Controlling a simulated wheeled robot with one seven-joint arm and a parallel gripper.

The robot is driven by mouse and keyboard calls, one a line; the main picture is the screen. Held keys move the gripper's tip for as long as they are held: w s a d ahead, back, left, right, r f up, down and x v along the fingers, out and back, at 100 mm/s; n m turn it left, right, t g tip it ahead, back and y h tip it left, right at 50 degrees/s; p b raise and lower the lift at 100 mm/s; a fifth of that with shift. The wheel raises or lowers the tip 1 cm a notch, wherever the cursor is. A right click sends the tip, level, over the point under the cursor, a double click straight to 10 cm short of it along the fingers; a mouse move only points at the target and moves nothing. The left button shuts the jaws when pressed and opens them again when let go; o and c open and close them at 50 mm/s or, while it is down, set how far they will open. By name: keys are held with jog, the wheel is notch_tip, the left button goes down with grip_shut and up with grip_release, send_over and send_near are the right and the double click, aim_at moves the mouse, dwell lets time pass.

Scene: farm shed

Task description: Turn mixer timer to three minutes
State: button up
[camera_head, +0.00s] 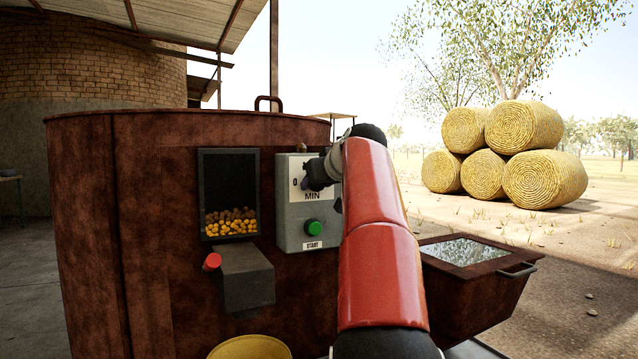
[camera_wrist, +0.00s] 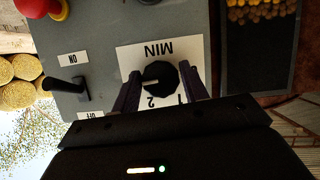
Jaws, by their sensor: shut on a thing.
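The mixer timer is a round black knob (camera_wrist: 160,76) on a white dial plate (camera_wrist: 124,60) marked MIN, on a grey control box (camera_head: 291,236). In the wrist view the plate is upside down, with a 2 and part of a 1 below the knob. A pale pointer line on the knob points left in the picture, past the 2, toward one finger. No numeral shows there. My gripper (camera_wrist: 157,90) is shut on the knob, one finger on each side. In the head view my gripper (camera_head: 318,174) covers the knob and much of the plate; a 0 shows at its left.
A green START button (camera_head: 313,227) sits below the dial. The wrist view shows an ON/OFF lever (camera_wrist: 68,86) and a red button (camera_wrist: 36,6). A feed window (camera_head: 229,166), a red knob (camera_head: 212,261) and a hopper (camera_head: 468,290) are nearby on the rusty mixer (camera_head: 90,230).

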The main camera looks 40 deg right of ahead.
jog(key=shift+f+m+y, duration=0.2)
jog(key=shift+m+y, duration=0.1)
dwell(0.4)
jog(key=o, duration=0.9)
jog(key=shift+r, duration=0.1)
jog(key=b+v, duration=0.1)
jog(key=v, duration=0.6)
jog(key=shift+s+a+r, duration=0.1)
jog(key=shift+s+r, duration=0.05)
jog(key=shift+s, duration=0.2)
